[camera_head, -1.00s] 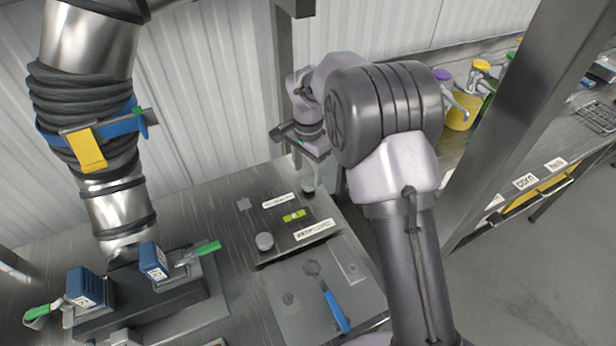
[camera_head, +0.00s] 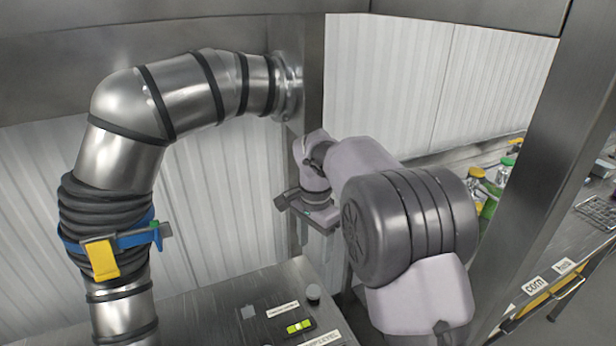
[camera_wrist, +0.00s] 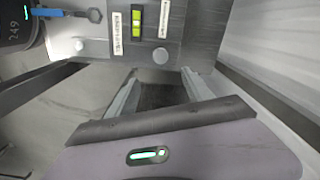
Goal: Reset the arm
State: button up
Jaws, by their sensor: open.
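My gripper (camera_head: 308,216) is up in the air in the head view, at the end of my folded arm, just right of the steel control panel and in front of the white corrugated wall. In the wrist view my gripper (camera_wrist: 158,88) shows its two fingers spread apart, with nothing between them. The arm's upper links hide part of what lies behind and below it.
The steel panel (camera_head: 250,335) carries a green-yellow level indicator (camera_head: 299,326) and a knob (camera_head: 313,292). A large metal duct (camera_head: 125,150) with a blue-and-yellow strap stands left. A steel post (camera_head: 520,150) and bottles (camera_head: 476,190) are on the right.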

jog(key=s+d+r+n+t+b, duration=0.1)
jog(key=s+d+r, duration=0.15)
jog(key=s, duration=0.25)
jog(key=s+d+r+n+t+y+b, duration=0.1)
jog(key=s+r+b, duration=0.1)
jog(key=s+r, duration=0.3)
jog(key=s+d+r+n+t+b, duration=0.1)
jog(key=s+d+r, duration=0.1)
jog(key=s, duration=0.4)
jog(key=s+d+f+n+t+b, duration=0.1)
jog(key=s+f, duration=0.2)
jog(key=s, duration=0.4)
jog(key=s+f+n+t+y+b, duration=0.1)
jog(key=s+f+b, duration=0.1)
jog(key=s, duration=0.6)
jog(key=shift+d+f+t, duration=0.35)
jog(key=shift+f+t, duration=0.05)
